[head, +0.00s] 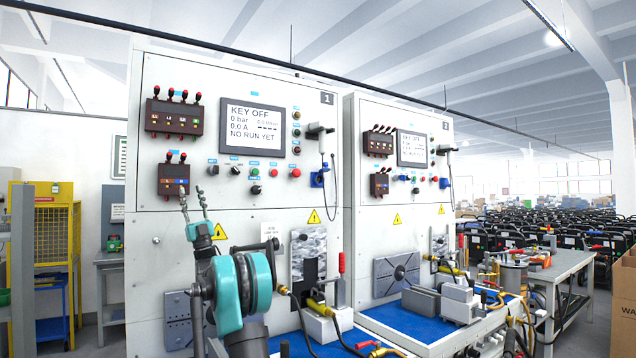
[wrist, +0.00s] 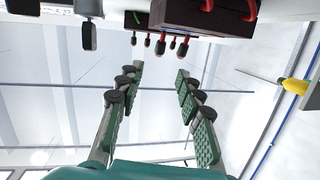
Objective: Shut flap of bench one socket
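Bench one (head: 240,130) is the nearer white panel marked 1, in the head view. A small blue socket (head: 317,179) sits at its right edge, below a dark holder with a hanging cable. A blue piece sticks up at its side, but the flap is too small to make out clearly. My gripper (head: 193,198) is in front of the lower left of the panel, fingers pointing up, well left of the socket. In the wrist view my gripper (wrist: 160,70) has its two green-padded fingers spread apart with nothing between them. The socket is not recognisable there.
Red-knobbed lever boxes (head: 175,117) and a display (head: 252,127) are on the panel. A lever box (wrist: 200,18) also shows in the wrist view. A red-handled clamp (head: 341,275) stands on the blue worktop. Bench two (head: 375,215) stands to the right.

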